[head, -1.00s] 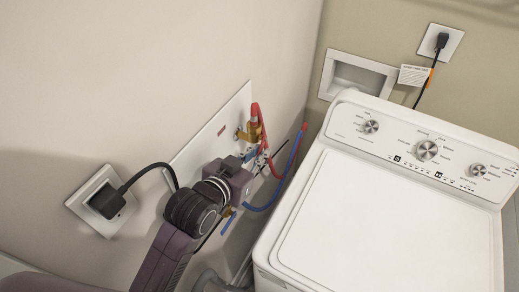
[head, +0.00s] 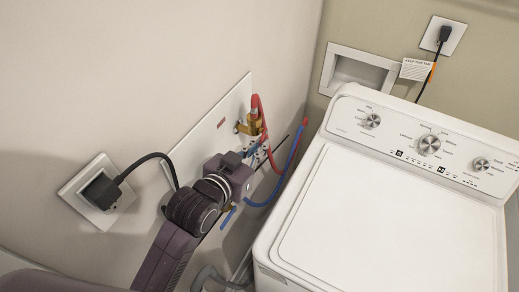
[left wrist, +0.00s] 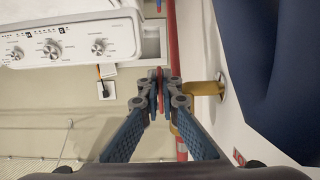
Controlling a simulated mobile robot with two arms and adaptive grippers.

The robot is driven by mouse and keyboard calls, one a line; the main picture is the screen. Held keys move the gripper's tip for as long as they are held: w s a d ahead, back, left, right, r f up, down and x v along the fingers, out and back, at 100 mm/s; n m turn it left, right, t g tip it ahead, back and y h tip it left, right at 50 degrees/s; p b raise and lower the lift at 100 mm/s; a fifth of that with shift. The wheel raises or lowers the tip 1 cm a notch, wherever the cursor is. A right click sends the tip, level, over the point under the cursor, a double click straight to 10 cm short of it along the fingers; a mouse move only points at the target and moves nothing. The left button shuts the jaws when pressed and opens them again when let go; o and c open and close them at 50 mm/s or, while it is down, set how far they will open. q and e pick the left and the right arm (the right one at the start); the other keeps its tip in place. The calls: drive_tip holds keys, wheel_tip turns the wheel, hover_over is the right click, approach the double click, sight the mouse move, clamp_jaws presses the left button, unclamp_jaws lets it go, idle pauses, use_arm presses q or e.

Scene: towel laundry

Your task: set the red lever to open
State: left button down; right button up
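The hot-water valve is a brass body (head: 250,125) on the white wall plate (head: 208,128), with a red hose (head: 260,108). In the left wrist view its brass stem (left wrist: 203,88) enters the plate at right. The red lever (left wrist: 160,92) shows as a thin red strip between my left fingertips. My left gripper (left wrist: 161,88) has its blue fingers closed together on the lever, beside the brass valve. In the head view my left gripper (head: 260,150) is just below the valve, and my wrist hides part of the plate. My right gripper is not in view.
A blue lever (head: 228,217) and blue hose (head: 265,198) are below my wrist. A white washer (head: 390,220) stands close at right. A black plug (head: 103,190) is in the wall at left, its cable running to the plate. The recessed wall box (head: 358,72) is behind.

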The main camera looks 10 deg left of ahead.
use_arm(q)
drive_tip(key=shift+f, duration=0.15)
drive_tip(key=shift+t, duration=0.3)
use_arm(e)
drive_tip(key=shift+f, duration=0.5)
use_arm(q)
drive_tip(key=c, duration=2.4)
unclamp_jaws()
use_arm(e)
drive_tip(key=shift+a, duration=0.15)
use_arm(q)
drive_tip(key=v, duration=0.7)
drive_tip(key=shift+s+a, duration=0.1)
drive_tip(key=shift+s, duration=0.15)
